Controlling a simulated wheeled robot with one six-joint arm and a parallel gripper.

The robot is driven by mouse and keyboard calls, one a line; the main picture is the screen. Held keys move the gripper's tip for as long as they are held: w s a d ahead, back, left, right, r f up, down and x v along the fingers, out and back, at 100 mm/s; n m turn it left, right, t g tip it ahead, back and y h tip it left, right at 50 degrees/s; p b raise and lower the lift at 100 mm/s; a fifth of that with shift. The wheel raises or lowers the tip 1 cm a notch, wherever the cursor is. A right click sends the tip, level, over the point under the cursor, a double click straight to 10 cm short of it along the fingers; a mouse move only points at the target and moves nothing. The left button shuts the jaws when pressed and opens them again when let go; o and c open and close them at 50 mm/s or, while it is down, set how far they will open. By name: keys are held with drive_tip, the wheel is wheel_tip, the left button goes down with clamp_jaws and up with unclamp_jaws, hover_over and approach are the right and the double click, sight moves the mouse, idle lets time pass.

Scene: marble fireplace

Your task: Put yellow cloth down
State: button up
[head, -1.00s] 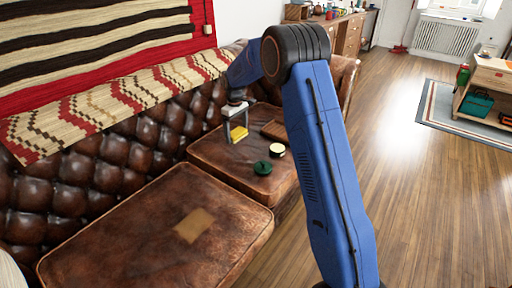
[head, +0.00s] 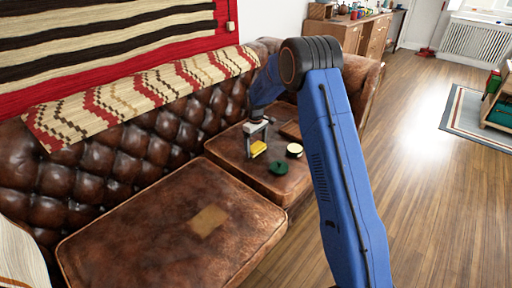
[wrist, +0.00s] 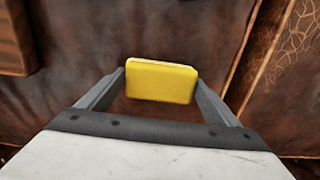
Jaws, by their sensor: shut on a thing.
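The yellow cloth (head: 258,148) is a small, folded-looking yellow block at the far seat of the brown leather sofa. My gripper (head: 256,150) is shut on it, with one finger on each side. In the wrist view the yellow cloth (wrist: 161,80) sits between the two fingertips of my gripper (wrist: 160,84), with brown leather behind it. I cannot tell whether the cloth touches the seat or hangs just above it.
A green round thing (head: 278,167) and a cream-topped round tin (head: 294,150) lie on the far seat cushion (head: 240,158). The near cushion (head: 150,235) carries only a tan patch (head: 208,220). The buttoned sofa back (head: 120,150) rises behind.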

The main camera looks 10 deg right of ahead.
sight(256, 146)
drive_tip(key=o, duration=1)
wheel_tip(256, 146, up, 11)
drive_tip(key=s+d+r+m+t, duration=0.1)
drive_tip(key=s+d+r+m, duration=0.1)
drive_tip(key=s+r, duration=0.95)
drive_tip(key=s+d+r+m+t, duration=0.1)
drive_tip(key=s+d+r, duration=0.2)
drive_tip(key=s+r, duration=0.9)
drive_tip(key=s+f+m+t, duration=0.1)
drive_tip(key=s+f, duration=0.1)
drive_tip(key=s, duration=0.9)
drive_tip(key=s+d+f+m+t, duration=0.1)
drive_tip(key=s+f, duration=0.1)
drive_tip(key=s, duration=0.9)
drive_tip(key=s+d+f+m, duration=0.1)
drive_tip(key=s+f+m, duration=0.1)
drive_tip(key=s, duration=0.9)
drive_tip(key=shift+f+t, duration=0.4)
drive_tip(key=shift+f, duration=0.1)
